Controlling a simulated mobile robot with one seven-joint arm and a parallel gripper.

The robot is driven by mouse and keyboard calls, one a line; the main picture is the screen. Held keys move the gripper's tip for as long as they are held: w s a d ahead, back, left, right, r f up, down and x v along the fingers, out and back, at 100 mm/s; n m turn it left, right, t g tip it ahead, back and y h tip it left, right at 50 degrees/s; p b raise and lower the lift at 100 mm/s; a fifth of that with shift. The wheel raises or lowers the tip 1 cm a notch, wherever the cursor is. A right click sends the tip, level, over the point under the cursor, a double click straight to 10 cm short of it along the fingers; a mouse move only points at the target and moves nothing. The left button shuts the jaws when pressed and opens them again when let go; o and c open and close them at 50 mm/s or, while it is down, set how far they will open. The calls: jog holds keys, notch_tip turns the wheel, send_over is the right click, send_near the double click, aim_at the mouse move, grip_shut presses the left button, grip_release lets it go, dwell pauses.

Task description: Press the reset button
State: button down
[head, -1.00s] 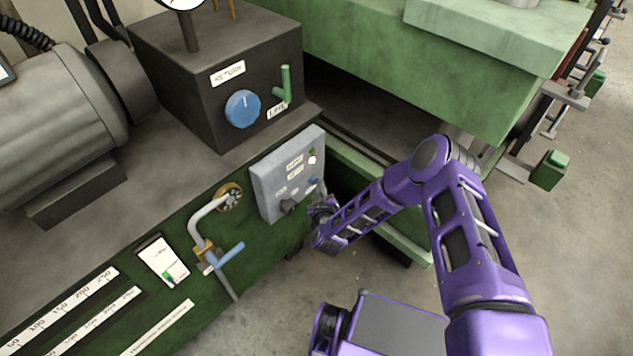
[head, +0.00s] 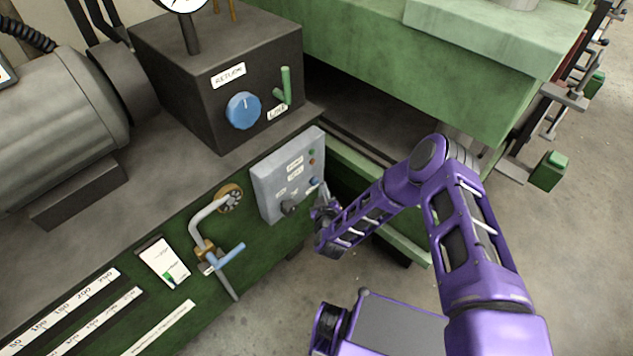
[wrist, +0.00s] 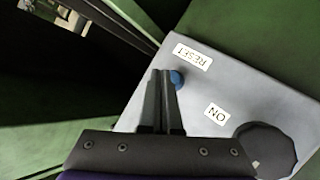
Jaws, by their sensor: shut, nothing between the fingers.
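The blue reset button (head: 314,181) sits on the grey control panel (head: 268,185), near its lower right edge. In the wrist view the button (wrist: 177,79) shows just beside my gripper's fingertips (wrist: 163,74), under the label RESET (wrist: 193,57). My gripper (head: 321,198) is shut and empty, its tips at the button. The fingers partly cover the button in the wrist view; I cannot tell whether they touch it or how far it is pushed in.
A black rotary knob (wrist: 265,150) with an ON label (wrist: 215,113) is beside the button. Small lamps (head: 312,161) sit higher on the panel. A pipe with a blue-handled valve (head: 228,256) stands to the left. A green beam (head: 375,190) runs behind my arm.

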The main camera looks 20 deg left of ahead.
jog(key=shift+s+d, duration=0.1)
jog(key=shift+d, duration=0.15)
jog(key=d, duration=0.1)
jog(key=s+d+p, duration=0.1)
jog(key=d, duration=0.1)
jog(key=s+d, duration=0.1)
jog(key=shift+d, duration=0.25)
jog(key=shift+w+p, duration=0.1)
jog(key=shift+p, duration=0.2)
dwell(0.3)
